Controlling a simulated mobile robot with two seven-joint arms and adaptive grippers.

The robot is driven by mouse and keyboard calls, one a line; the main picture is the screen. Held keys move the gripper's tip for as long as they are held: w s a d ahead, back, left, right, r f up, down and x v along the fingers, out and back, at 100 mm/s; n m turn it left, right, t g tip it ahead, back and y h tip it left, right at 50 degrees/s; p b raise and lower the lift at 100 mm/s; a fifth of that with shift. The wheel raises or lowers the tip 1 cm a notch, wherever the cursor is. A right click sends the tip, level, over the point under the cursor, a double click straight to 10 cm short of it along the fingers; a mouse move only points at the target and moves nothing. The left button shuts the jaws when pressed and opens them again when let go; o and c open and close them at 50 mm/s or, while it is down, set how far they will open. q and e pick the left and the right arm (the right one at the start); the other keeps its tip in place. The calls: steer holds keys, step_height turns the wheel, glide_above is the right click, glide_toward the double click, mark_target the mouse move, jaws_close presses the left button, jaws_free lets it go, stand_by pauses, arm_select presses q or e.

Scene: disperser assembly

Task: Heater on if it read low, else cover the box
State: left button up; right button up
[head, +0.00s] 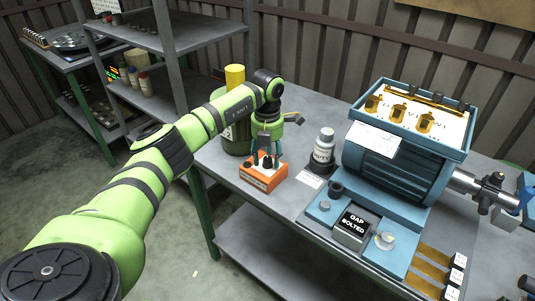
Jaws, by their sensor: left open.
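My left arm reaches in from the left, and its open gripper (267,152) points down just over an orange box (263,176) with black knobs on top. The fingertips are close to the knobs; I cannot tell whether they touch. The orange box has a small label on its front, too small to read. A dark green drum (237,138) stands behind the gripper, partly hidden by my arm. A blue machine (395,165) stands to the right, with an open-topped tray (415,115) on it. A dark panel (353,226) reads "GAP BOLTED". I cannot tell which thing is the heater. My right gripper is not in view.
A yellow cylinder (235,76) shows behind my arm. Several labelled strips (433,271) lie at the front right. Grey shelves (155,42) stand at the left.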

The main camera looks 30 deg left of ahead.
arm_select(q)
steer(key=shift+w, duration=0.1)
jaws_close()
steer(key=shift+m+b, duration=0.55)
steer(key=shift+m, duration=1.45)
steer(key=m, duration=0.4)
steer(key=shift+m+b, duration=0.3)
steer(key=shift+b, duration=0.1)
steer(key=m, duration=0.4)
steer(key=shift+b, duration=0.3)
steer(key=shift+m, duration=2.7)
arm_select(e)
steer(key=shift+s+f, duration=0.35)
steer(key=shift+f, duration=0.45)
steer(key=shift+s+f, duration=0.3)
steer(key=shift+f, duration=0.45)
